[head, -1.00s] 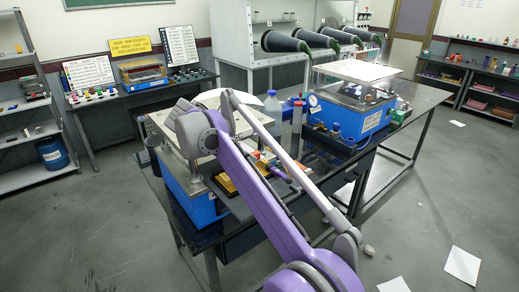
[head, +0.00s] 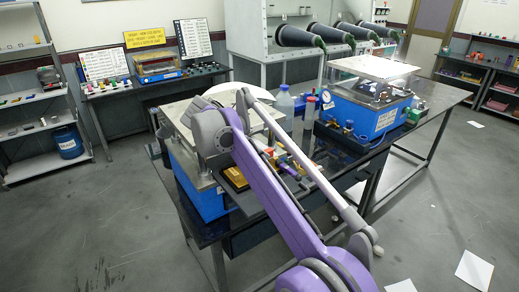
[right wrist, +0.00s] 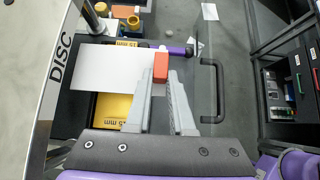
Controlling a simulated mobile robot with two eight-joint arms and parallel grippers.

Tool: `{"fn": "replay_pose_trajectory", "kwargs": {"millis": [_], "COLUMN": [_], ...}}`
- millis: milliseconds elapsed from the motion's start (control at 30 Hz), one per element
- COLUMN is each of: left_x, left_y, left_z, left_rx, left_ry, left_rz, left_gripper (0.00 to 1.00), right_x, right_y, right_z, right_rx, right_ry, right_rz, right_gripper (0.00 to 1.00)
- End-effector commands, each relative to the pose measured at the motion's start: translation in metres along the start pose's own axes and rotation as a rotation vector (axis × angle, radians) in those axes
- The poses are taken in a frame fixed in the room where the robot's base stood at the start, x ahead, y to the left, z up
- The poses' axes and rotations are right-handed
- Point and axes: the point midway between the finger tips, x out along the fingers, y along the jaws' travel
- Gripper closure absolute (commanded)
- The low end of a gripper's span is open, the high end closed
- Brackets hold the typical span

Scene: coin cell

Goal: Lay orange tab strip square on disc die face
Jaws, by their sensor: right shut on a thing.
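My right gripper (right wrist: 160,80) is shut on an orange tab (right wrist: 160,67) in the right wrist view. A flat white strip (right wrist: 105,70) extends left from the tab and seems joined to it. The strip hangs over a yellow block (right wrist: 113,108) with "mm" lettering and covers part of it. Whether they touch is unclear. A pale plate lettered DISC (right wrist: 50,80) is at the left. In the head view, my right arm hides its gripper and the tab. I cannot make out the die face itself. My left gripper is not in view.
A blue press (head: 200,190) stands at the bench's near left end. Another blue machine (head: 365,105) stands at the back right. Bottles (head: 285,105) stand between them. A clear panel with a dark handle (right wrist: 215,90) is right of the gripper.

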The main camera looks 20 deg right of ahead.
Motion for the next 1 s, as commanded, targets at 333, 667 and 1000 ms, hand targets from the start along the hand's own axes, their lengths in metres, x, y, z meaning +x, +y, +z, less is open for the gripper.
{"fn": "replay_pose_trajectory", "kwargs": {"millis": [333,667,1000], "left_x": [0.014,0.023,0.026], "left_y": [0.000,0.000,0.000], "left_z": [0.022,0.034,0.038], "left_rx": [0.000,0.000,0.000], "left_ry": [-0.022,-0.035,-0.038], "left_rz": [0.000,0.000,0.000], "left_gripper": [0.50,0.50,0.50], "right_x": [0.028,0.049,0.055], "right_y": [-0.001,-0.001,-0.001], "right_z": [-0.029,-0.050,-0.056], "right_rx": [-0.002,-0.001,0.000], "right_ry": [0.001,0.001,0.000], "right_rz": [-0.002,-0.002,-0.001], "right_gripper": [1.00,1.00,1.00]}}
